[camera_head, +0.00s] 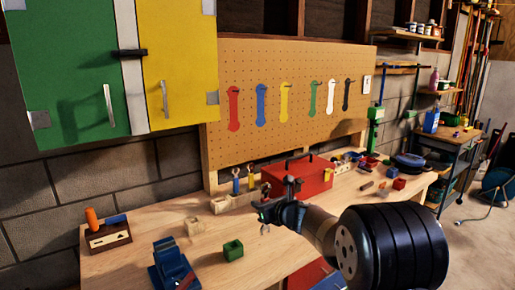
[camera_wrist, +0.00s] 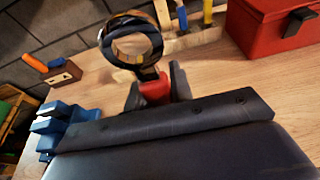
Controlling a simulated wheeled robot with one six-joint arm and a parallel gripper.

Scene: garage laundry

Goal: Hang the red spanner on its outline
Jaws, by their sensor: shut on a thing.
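My gripper (camera_head: 288,205) is above the workbench, in front of the red toolbox. In the wrist view my gripper (camera_wrist: 154,92) is shut on the red handle of a spanner (camera_wrist: 155,88). The spanner's dark metal ring end (camera_wrist: 107,42) stands up beyond the fingers; in the head view the spanner (camera_head: 292,186) looks small and dark. The red spanner outline (camera_head: 234,110) is at the left end of the row on the pegboard (camera_head: 300,135), with a hook near its top. No tool hangs on it. The gripper is below and right of this outline, apart from the board.
Blue, yellow, green, white and black outlines continue rightward. The red toolbox (camera_head: 305,178), a green block (camera_head: 233,250), a blue vise (camera_head: 172,265) and a wooden tool holder (camera_head: 107,236) stand on the bench (camera_head: 200,268). Green and yellow cabinet doors (camera_head: 180,60) are upper left.

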